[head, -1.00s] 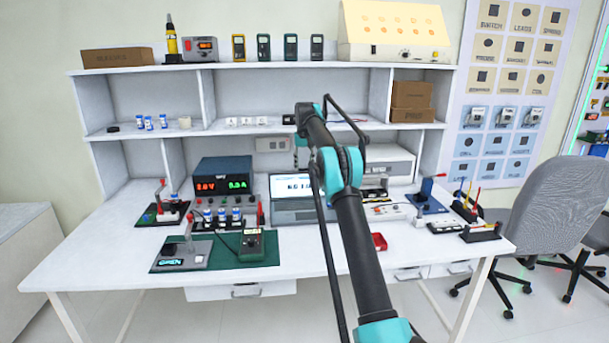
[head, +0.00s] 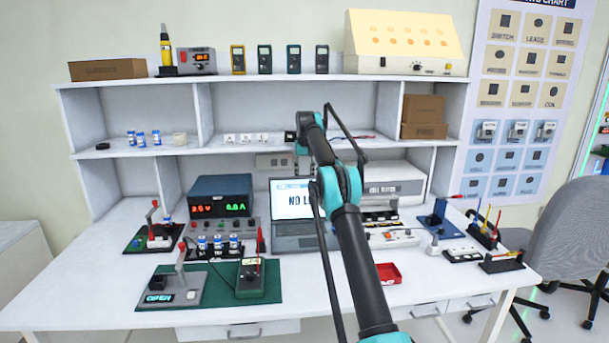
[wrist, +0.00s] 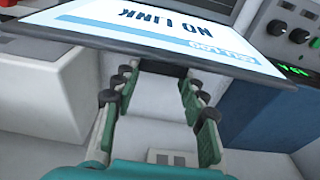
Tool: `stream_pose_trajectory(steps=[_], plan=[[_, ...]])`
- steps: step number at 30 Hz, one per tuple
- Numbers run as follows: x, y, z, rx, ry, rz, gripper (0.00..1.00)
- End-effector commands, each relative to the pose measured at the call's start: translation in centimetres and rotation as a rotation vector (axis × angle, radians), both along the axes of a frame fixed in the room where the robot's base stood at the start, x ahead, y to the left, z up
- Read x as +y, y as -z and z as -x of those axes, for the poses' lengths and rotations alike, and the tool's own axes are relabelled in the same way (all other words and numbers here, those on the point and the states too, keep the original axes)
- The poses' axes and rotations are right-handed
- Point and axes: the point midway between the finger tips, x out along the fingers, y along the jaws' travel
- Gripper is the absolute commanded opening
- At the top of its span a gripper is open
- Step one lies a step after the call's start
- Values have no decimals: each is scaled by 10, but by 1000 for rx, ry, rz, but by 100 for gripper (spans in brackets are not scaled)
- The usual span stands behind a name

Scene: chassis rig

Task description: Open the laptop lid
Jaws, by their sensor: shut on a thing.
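The laptop stands on the bench; its grey base and keyboard (head: 296,243) face me in the head view. Its lid (head: 291,200) is raised, with the lit screen reading "NO LINK"; my arm covers its right part. In the wrist view the lid (wrist: 180,35) shows upside down across the top. My gripper (wrist: 158,78) is at the lid's edge, its two fingers spaced apart and their tips by the dark edge. It is shut on the lid, though the contact itself is hard to see. In the head view my gripper is mostly hidden by my arm.
A power supply (head: 221,196) stands left of the laptop, and a white instrument (head: 397,184) stands behind at right. A green mat (head: 215,299) with devices lies front left. A red tray (head: 388,274) lies right of my arm. The shelf (head: 240,147) hangs above the laptop.

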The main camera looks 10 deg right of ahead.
Motion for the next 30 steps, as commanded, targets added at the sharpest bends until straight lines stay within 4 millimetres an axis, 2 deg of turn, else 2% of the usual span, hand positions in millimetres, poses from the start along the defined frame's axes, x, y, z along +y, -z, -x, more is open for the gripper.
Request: stream_pose_trajectory(steps=[11, 12, 17, 30], plan=[[0, 1, -1, -2, 0, 0, 0], [0, 1, -1, -2, 0, 0, 45], [0, 1, 0, -1, 0, 0, 64], [0, -1, 0, 0, 0, 0, 64]])
